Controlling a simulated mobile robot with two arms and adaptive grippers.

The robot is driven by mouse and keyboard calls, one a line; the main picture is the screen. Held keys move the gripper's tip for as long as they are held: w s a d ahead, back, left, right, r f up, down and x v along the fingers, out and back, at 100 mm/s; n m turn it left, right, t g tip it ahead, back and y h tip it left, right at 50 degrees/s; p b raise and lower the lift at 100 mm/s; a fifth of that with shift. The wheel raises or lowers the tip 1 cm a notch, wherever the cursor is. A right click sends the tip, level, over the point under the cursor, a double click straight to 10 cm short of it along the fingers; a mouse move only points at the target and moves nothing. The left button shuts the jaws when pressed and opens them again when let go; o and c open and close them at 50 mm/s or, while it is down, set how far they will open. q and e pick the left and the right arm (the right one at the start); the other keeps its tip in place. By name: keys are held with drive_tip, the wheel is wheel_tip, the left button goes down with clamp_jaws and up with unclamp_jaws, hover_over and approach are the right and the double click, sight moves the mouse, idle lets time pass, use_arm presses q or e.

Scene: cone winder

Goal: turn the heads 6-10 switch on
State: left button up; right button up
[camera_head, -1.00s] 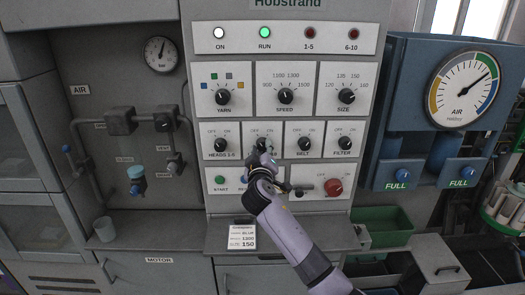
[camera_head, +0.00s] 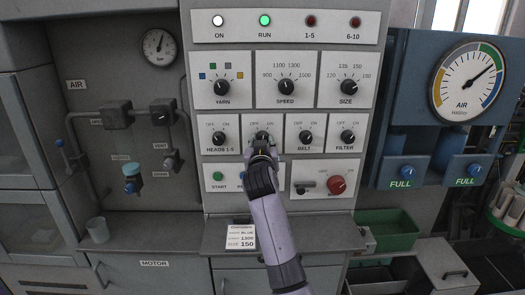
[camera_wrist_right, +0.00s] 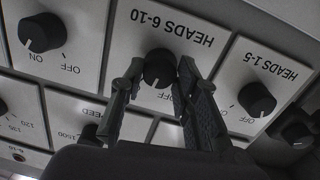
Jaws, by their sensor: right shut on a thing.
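The heads 6-10 switch (camera_head: 262,136) is a black rotary knob on a white plate in the middle of the panel. My right gripper (camera_head: 263,148) covers its lower part and its name label. In the right wrist view, which is upside down, the heads 6-10 knob (camera_wrist_right: 159,66) sits between the two fingers of my right gripper (camera_wrist_right: 160,88), which are shut on it. My left gripper is not in view.
The heads 1-5 knob (camera_head: 219,138) and belt knob (camera_head: 306,137) flank the switch closely. Below are a green start button (camera_head: 217,176) and a red knob (camera_head: 337,185). The RUN lamp (camera_head: 265,20) glows green; the 6-10 lamp (camera_head: 355,22) is dark red.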

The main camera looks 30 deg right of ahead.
drive_tip(key=shift+m+b, duration=0.7)
drive_tip(key=shift+m, duration=1.4)
drive_tip(key=o, duration=1.2)
drive_tip(key=shift+s, duration=0.1)
drive_tip(key=v, duration=0.7)
drive_tip(key=shift+s+a, duration=0.1)
drive_tip(key=shift+s, duration=0.05)
